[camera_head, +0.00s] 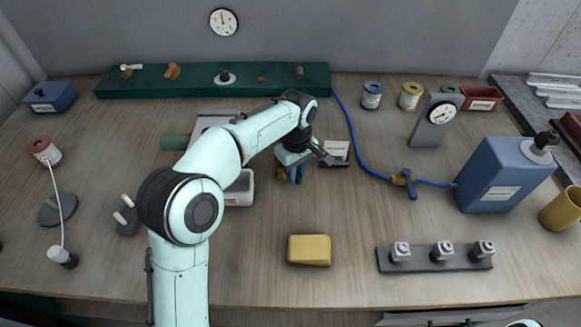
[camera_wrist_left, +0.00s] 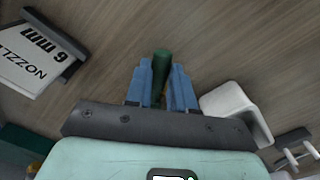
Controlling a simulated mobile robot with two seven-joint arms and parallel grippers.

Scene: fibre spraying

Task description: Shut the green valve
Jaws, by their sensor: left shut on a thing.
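My left gripper (camera_head: 292,175) is low over the middle of the table, its blue fingers pointing down. In the left wrist view its fingers (camera_wrist_left: 161,85) close on both sides of a dark green, rounded bar (camera_wrist_left: 161,60), which looks like the green valve's handle. In the head view a small brass-coloured piece (camera_head: 281,174) shows beside the fingers, and the rest of the valve is hidden by the gripper. Another valve, brass with a blue handle (camera_head: 410,188), sits on the blue hose to the right. My right gripper is not in view.
A white scale (camera_head: 240,190) stands just left of the gripper, and a nozzle card (camera_head: 336,150) just right. A yellow block (camera_head: 309,250) lies in front. A green cylinder (camera_head: 174,142) is behind my arm. A blue canister (camera_head: 500,178) stands at right.

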